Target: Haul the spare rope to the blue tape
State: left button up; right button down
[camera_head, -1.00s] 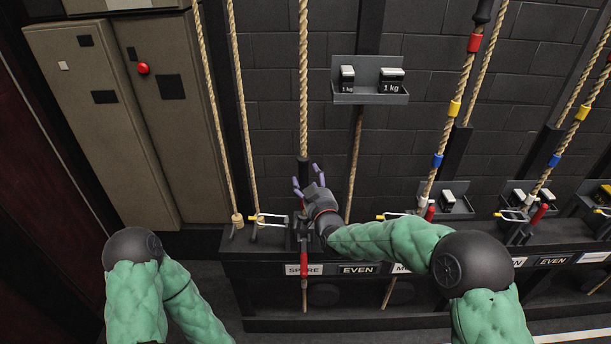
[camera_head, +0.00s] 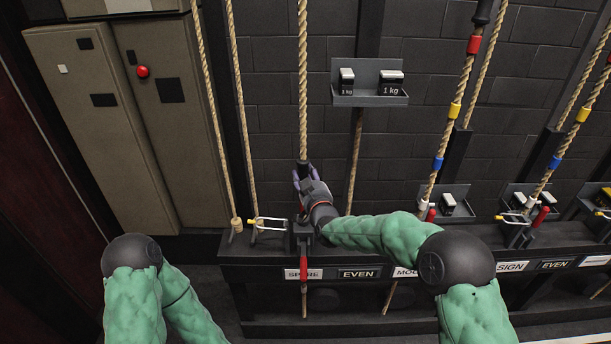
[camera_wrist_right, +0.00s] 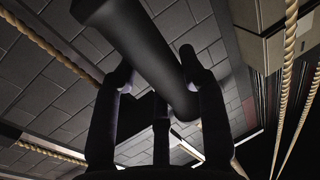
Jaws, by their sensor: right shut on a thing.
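The spare rope (camera_head: 303,80) hangs straight down at centre-left, above the white SPARE label (camera_head: 304,274). A black grip sleeve (camera_head: 303,164) is at its lower visible end. My right gripper (camera_head: 303,178) is shut on this black sleeve. In the right wrist view, the sleeve (camera_wrist_right: 135,55) runs between the fingers (camera_wrist_right: 158,85). No blue tape shows on the visible part of the spare rope. Blue tape (camera_head: 438,162) shows on a rope further right. My left arm shows at lower left, but its gripper is out of view.
A red handle (camera_head: 304,268) points down below the gripper. A yellow-and-white bar (camera_head: 268,222) sits just left on the dark rail. A shelf with 1 kg weights (camera_head: 370,96) hangs on the wall. Grey cabinets (camera_head: 110,130) stand at left.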

aim_at(306, 60)
notch_tip(306, 60, up, 34)
jog(key=p, duration=1.8)
jog(key=shift+r, duration=0.1)
jog(key=c, duration=0.7)
grip_release()
jog(key=v, duration=1.2)
jog(key=shift+f, duration=0.2)
